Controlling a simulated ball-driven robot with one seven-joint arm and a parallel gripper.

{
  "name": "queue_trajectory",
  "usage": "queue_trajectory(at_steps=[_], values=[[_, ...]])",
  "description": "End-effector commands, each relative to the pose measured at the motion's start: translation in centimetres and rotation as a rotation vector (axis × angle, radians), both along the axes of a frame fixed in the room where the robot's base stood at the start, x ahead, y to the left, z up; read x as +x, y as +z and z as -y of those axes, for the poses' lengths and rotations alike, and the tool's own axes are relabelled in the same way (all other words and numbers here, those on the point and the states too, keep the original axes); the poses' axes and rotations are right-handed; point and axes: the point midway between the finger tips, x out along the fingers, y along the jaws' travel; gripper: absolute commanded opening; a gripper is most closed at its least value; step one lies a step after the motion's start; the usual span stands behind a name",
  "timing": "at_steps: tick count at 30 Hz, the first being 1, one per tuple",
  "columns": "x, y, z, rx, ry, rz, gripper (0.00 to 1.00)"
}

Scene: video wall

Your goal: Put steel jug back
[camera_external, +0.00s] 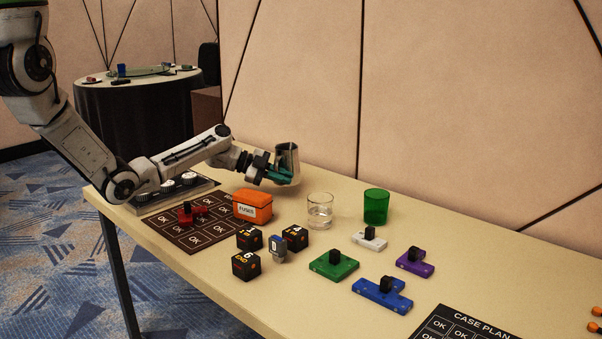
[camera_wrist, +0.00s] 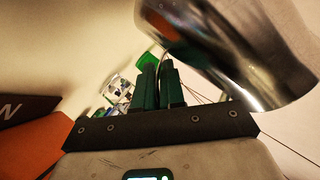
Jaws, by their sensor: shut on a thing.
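The steel jug (camera_external: 288,160) is a shiny metal vessel at the back edge of the table, next to the wall. It looks tilted in the wrist view (camera_wrist: 225,50), where it fills the upper right. My gripper (camera_external: 277,176) has green fingers and is shut at the jug's side, apparently on its handle; the fingers also show in the wrist view (camera_wrist: 157,85). The handle itself is mostly hidden. I cannot tell whether the jug's base touches the table.
An orange box (camera_external: 253,206) stands in front of my gripper. To the right are a clear glass of water (camera_external: 320,211) and a green cup (camera_external: 376,206). Black number cubes (camera_external: 246,264) and knobbed blocks (camera_external: 383,295) lie nearer the front. A tray (camera_external: 150,200) sits under my arm.

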Motion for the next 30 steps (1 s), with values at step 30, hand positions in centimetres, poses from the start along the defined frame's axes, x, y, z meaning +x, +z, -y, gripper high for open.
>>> queue_trajectory(at_steps=[30], values=[[0.2, -3.6, 0.2, -0.001, 0.000, -0.001, 0.35]])
